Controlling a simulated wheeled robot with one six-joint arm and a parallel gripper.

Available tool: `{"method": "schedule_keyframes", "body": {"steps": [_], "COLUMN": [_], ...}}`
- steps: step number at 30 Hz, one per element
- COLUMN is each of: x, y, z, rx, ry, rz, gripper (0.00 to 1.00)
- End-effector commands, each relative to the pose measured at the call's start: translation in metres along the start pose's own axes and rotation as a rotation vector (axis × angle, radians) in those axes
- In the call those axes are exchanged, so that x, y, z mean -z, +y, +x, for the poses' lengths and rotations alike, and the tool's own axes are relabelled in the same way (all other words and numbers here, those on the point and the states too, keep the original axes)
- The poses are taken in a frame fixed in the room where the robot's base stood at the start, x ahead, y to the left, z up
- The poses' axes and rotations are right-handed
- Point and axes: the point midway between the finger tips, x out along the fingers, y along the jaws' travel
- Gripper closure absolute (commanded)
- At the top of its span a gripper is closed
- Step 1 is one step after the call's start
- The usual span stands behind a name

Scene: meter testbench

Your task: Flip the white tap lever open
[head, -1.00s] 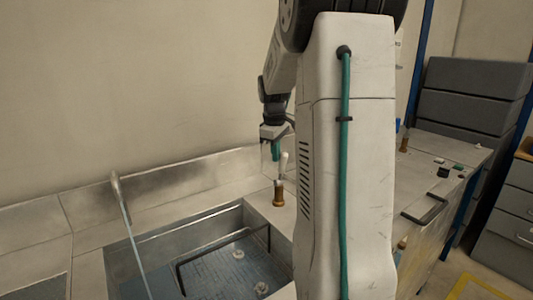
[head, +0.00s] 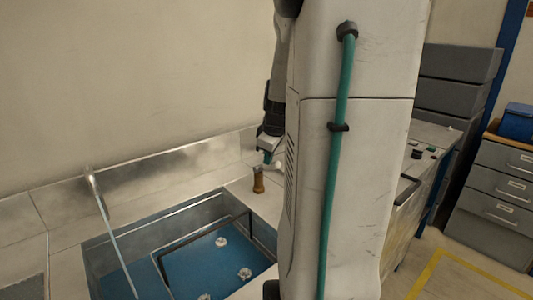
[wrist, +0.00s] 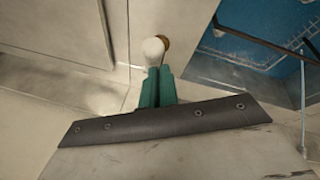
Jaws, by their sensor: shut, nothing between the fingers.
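The tap has a brass body (head: 258,180) standing on the worktop at the right rim of the sink. Its white lever (head: 278,166) leans over to the right from the top of the body, and its far end runs up against my arm's outline. In the wrist view the rounded white lever (wrist: 153,50) covers part of the brass (wrist: 165,42). My gripper (head: 268,158) is shut and empty, its teal fingers pointing down just above the tap. In the wrist view the closed fingertips (wrist: 158,72) are right at the lever; I cannot tell whether they touch it.
The sink (head: 215,262) with a blue floor and several white fittings lies left of the tap. A thin pale rod (head: 108,220) rises at its left side. The back ledge (head: 150,175) runs along the wall. A grey drawer cabinet (head: 495,200) stands at the right.

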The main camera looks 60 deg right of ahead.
Motion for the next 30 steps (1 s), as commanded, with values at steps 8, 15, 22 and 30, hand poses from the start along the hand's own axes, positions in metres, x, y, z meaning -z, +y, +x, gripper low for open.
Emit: {"method": "schedule_keyframes", "body": {"steps": [8, 15, 22, 30], "x": [-0.013, -0.015, -0.015, -0.009], "y": [-0.006, -0.006, -0.006, -0.005], "z": [0.008, 0.009, 0.008, -0.028], "rx": [0.017, 0.02, 0.02, 0.008], "ry": [-0.017, -0.021, -0.021, -0.011], "rz": [0.007, 0.008, 0.008, 0.003], "gripper": [1.0, 1.0, 1.0, 1.0]}}
